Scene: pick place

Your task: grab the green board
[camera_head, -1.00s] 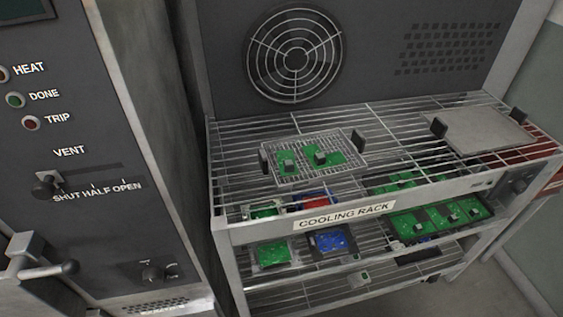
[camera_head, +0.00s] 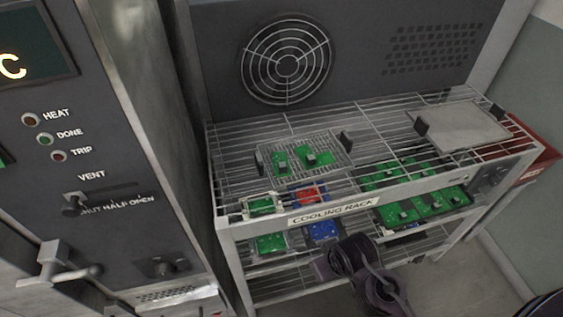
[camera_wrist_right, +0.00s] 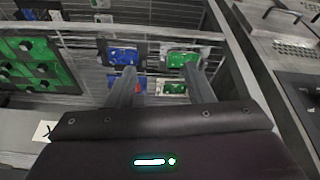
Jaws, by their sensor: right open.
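Several green boards show on the cooling rack. Two small green boards (camera_head: 280,161) (camera_head: 318,158) lie on a wire tray on the top shelf. Below it, green boards (camera_head: 262,205) (camera_head: 270,243) sit beside a red board (camera_head: 310,194) and a blue board (camera_head: 323,230). A large green panel (camera_head: 425,206) is at the right; one also fills the left of the wrist view (camera_wrist_right: 35,62). My right gripper (camera_head: 325,267) is low in front of the rack. In the wrist view its fingers (camera_wrist_right: 160,78) are apart and empty, with a green board (camera_wrist_right: 183,60) beyond them. My left gripper is out of view.
The cooling rack's front rail (camera_head: 385,199) runs across above the lower shelves. A grey plate (camera_head: 462,127) lies on the top shelf at right. The oven panel (camera_head: 85,190), with protruding handles, stands close at left. The floor at lower right is clear.

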